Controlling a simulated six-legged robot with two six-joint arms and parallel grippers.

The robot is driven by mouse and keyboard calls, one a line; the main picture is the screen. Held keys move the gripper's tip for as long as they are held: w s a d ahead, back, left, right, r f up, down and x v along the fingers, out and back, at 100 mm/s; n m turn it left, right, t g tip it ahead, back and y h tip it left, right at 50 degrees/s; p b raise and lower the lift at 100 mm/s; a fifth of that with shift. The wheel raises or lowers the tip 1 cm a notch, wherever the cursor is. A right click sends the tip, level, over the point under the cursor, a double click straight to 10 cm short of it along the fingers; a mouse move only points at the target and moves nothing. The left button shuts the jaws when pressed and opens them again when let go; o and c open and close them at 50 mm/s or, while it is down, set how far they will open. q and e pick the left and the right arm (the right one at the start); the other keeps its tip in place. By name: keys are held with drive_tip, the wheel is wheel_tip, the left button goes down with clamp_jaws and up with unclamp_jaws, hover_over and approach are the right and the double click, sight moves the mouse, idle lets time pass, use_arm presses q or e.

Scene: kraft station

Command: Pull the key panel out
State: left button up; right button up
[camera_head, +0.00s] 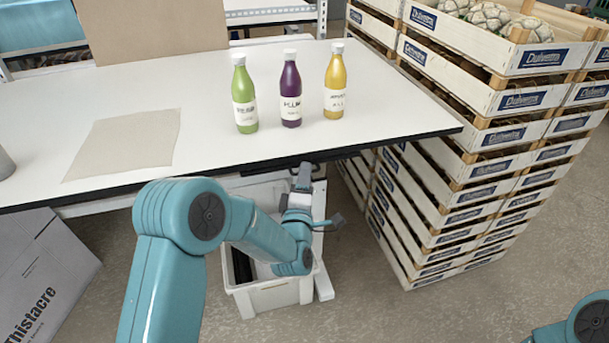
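A thin dark part (270,166) shows just under the front edge of the white table (380,100). It looks like the front of the key panel, but most of it is hidden below the tabletop. My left gripper (303,172) is at this edge, below the table top, with its tip up against or very close to the dark part. Whether its fingers are open or shut is too small to tell. Only a teal joint of my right arm shows at the bottom right corner; its gripper is out of view.
Green (244,98), purple (290,92) and yellow (335,85) bottles stand on the table beside a beige sheet (128,145). A white bin (270,297) is under the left arm. Stacked crates (450,190) stand at right, a grey carton (40,275) at left.

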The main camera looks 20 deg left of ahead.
use_arm(q)
drive_tip(key=shift+w, duration=0.1)
clamp_jaws()
idle(1.4)
